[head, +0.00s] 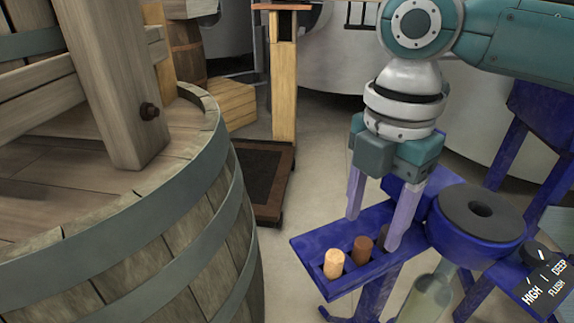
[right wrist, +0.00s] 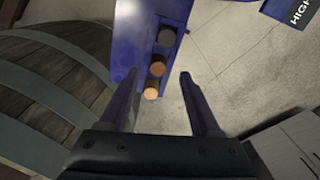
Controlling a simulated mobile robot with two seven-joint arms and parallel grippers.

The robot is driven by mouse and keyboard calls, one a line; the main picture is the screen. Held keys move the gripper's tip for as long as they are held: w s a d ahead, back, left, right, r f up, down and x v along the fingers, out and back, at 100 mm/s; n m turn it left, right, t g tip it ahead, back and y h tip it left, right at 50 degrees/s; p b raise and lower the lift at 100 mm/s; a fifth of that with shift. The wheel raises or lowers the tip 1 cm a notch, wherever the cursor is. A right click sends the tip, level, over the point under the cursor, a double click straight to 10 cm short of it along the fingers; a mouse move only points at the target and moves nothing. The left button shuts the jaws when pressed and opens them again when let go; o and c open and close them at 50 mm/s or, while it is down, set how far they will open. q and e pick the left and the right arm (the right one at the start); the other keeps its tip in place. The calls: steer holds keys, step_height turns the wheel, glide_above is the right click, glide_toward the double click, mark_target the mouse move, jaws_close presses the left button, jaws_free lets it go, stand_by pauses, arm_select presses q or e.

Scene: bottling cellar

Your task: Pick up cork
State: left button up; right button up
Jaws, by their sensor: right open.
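Three corks stand in a row in a blue tray (head: 310,250) on the blue corking machine. The nearest is a pale tan cork (head: 334,263), then a reddish-brown cork (head: 362,249), then a dark cork (head: 383,236) partly behind a finger. In the right wrist view, the tan cork (right wrist: 151,93), brown cork (right wrist: 157,67) and dark cork (right wrist: 167,36) also show. My right gripper (head: 372,232) is open and points down over the tray, its fingers on either side of the row in the picture. It holds nothing; its exact height above the corks is unclear. My left gripper is out of view.
A big wooden barrel press (head: 190,230) fills the left. The machine's round blue head (head: 478,225) stands right of the tray, above a glass bottle (head: 425,298). A label panel (head: 540,285) reads HIGH, FLUSH, DEEP. A wooden-posted scale (head: 284,90) stands behind on the floor.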

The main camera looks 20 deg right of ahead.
mark_target(359, 262)
step_height(359, 262, down, 4)
steer(key=shift+a+r+b, duration=0.1)
steer(key=shift+a+b, duration=0.05)
steer(key=shift+b, duration=0.35)
steer(key=shift+w, duration=0.1)
jaws_close()
